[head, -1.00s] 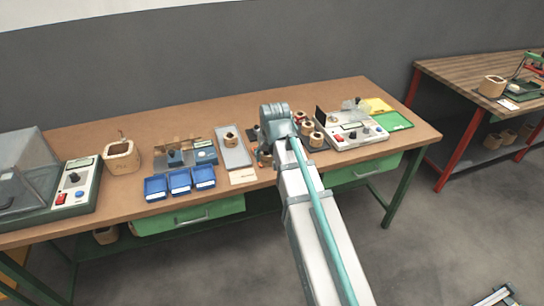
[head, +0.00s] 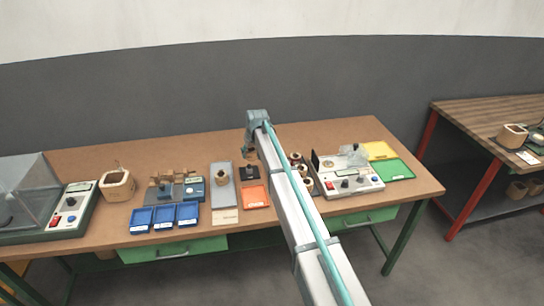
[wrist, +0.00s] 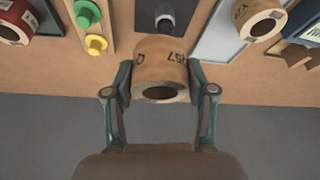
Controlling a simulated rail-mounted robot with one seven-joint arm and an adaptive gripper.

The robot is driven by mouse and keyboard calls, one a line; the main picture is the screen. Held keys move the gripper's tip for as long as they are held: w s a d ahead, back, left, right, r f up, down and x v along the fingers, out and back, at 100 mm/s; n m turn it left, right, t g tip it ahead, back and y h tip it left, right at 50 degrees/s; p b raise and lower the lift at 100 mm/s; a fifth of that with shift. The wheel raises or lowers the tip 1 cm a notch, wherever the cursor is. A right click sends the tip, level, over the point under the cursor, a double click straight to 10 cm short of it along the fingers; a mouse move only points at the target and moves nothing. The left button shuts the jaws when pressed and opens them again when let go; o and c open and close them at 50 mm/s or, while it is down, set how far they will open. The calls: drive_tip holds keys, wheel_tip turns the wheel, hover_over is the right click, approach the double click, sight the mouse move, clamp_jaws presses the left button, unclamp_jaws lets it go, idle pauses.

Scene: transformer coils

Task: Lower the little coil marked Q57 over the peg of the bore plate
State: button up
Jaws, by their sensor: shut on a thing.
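The little coil (wrist: 162,68), a tan ring with Q57 printed upside down, is between my gripper's fingers (wrist: 160,92) in the wrist view. My gripper is shut on its sides. The open bore faces the camera. The black bore plate (wrist: 150,22) with its pale upright peg (wrist: 165,20) lies beyond the coil, partly cut off by the top edge. In the head view my gripper (head: 249,152) is over the back of the black bore plate (head: 245,174). The coil looks apart from the peg; its height above it is hard to tell.
A grey tray (head: 222,196) with another coil (head: 222,177) stands left of the plate. An orange tray (head: 255,197) lies in front. Several coils (head: 308,184) and a tester (head: 348,181) are to the right. The wrist view also shows a board with yellow and green knobs (wrist: 95,44).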

sight(249, 165)
drive_tip(key=shift+w+a+f, duration=0.25)
drive_tip(key=shift+w+a, duration=0.5)
drive_tip(key=shift+f+b, duration=0.65)
drive_tip(key=shift+f, duration=1.5)
drive_tip(key=shift+f, duration=0.15)
drive_tip(key=shift+f+b, duration=1)
drive_tip(key=shift+f, duration=0.45)
drive_tip(key=shift+f, duration=0.35)
drive_tip(key=shift+f+b, duration=0.25)
drive_tip(key=shift+b, duration=0.1)
drive_tip(key=o, duration=1.3)
drive_tip(key=shift+r, duration=0.1)
drive_tip(key=o, duration=0.3)
